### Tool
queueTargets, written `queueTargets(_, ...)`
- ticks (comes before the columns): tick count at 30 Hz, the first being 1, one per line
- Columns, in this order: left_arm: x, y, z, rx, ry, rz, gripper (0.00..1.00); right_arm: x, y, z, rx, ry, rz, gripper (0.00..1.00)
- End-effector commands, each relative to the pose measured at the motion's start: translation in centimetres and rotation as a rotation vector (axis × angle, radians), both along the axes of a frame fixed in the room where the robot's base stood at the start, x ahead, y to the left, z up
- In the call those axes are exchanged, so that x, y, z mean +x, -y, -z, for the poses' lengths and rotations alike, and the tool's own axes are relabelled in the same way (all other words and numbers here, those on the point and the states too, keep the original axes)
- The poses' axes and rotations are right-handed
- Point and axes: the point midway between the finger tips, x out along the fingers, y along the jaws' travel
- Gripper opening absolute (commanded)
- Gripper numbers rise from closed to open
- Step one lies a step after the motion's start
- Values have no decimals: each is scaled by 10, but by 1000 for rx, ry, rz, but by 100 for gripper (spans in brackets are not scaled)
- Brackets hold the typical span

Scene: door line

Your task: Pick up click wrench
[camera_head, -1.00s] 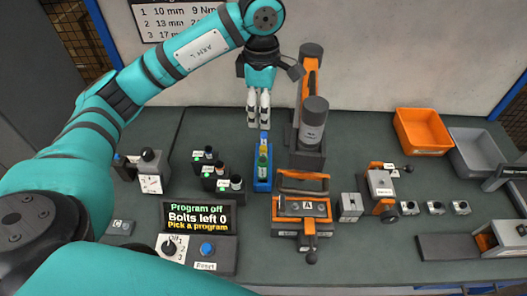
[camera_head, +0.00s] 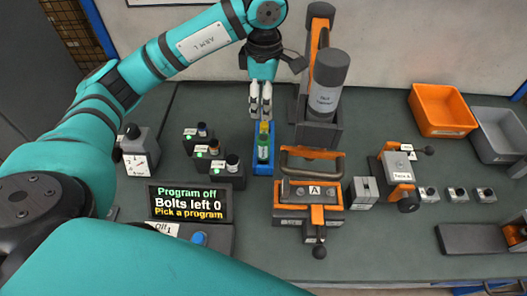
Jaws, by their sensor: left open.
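My left gripper (camera_head: 260,112) points down at the back end of a narrow blue tray (camera_head: 255,164). It is open, its fingers close together in this view. The tray holds small upright pieces, a green one (camera_head: 263,152) and a yellow one (camera_head: 264,128). I cannot tell whether the fingertips touch anything. No thing in view can be surely told as the click wrench. An orange tool (camera_head: 318,42) stands upright in a dark stand (camera_head: 318,133), partly hidden by a grey labelled cylinder (camera_head: 327,84). My right gripper is not in view.
An orange-handled fixture marked A (camera_head: 308,194) stands right of the tray. An orange clamp unit (camera_head: 399,176) is further right. Small dark holders (camera_head: 212,150) and a display (camera_head: 189,204) stand left. An orange bin (camera_head: 443,112) and a grey bin (camera_head: 497,135) are at the right.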

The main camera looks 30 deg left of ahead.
Motion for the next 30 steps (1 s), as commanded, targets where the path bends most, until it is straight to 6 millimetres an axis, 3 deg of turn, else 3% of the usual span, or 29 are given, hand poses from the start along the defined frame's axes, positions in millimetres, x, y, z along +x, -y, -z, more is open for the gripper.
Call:
queueTargets(12,-2,0,84,1,-6,-1,47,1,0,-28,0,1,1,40)
queueTargets(22,-3,0,112,1,-4,0,47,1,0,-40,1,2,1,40)
queueTargets(30,-5,1,150,-1,-3,-1,47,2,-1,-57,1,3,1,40)
